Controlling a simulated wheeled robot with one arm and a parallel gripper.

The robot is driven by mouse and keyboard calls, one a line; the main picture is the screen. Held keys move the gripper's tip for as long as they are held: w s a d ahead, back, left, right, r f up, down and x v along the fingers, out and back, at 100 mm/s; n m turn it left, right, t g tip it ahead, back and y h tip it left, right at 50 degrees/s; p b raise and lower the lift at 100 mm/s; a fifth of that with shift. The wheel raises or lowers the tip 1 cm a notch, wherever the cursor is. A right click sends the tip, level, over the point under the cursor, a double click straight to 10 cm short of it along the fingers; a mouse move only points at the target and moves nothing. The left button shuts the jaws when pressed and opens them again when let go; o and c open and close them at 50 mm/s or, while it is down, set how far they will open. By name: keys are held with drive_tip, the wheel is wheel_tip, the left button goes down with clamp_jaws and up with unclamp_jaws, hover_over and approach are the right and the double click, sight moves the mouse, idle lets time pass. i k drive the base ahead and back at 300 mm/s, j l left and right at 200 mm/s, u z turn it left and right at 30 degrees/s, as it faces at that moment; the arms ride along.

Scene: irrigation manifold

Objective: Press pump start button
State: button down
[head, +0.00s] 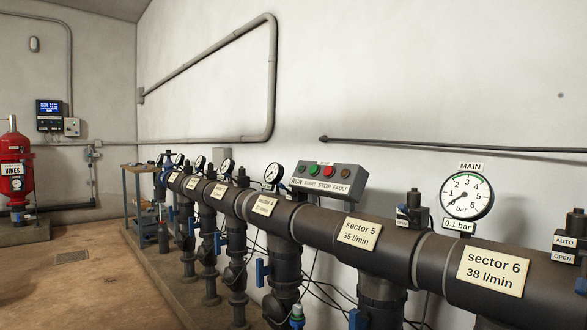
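The pump control box (357,179) is a grey box on the wall behind the manifold, near the middle of the head view. Its sloped face carries the labels RUN, START, STOP and FAULT. The green start button (313,170) sits left of the red stop button (327,171). Small dark lamps appear at either end of the row. My gripper is not in view, so its state and its distance from the button are hidden.
A thick dark manifold pipe (400,243) runs across in front of the box, with gauges, valves and sector tags. The main gauge (466,195) reads near zero. A red tank (15,155) and a wall controller (50,115) stand far left. Brown floor (60,285) at left is mostly clear.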

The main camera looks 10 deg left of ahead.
sight(313, 170)
drive_tip(key=i+j+u, duration=0.6)
drive_tip(key=i+u, duration=0.3)
drive_tip(key=k+z, duration=0.3)
drive_tip(key=i+l, duration=0.05)
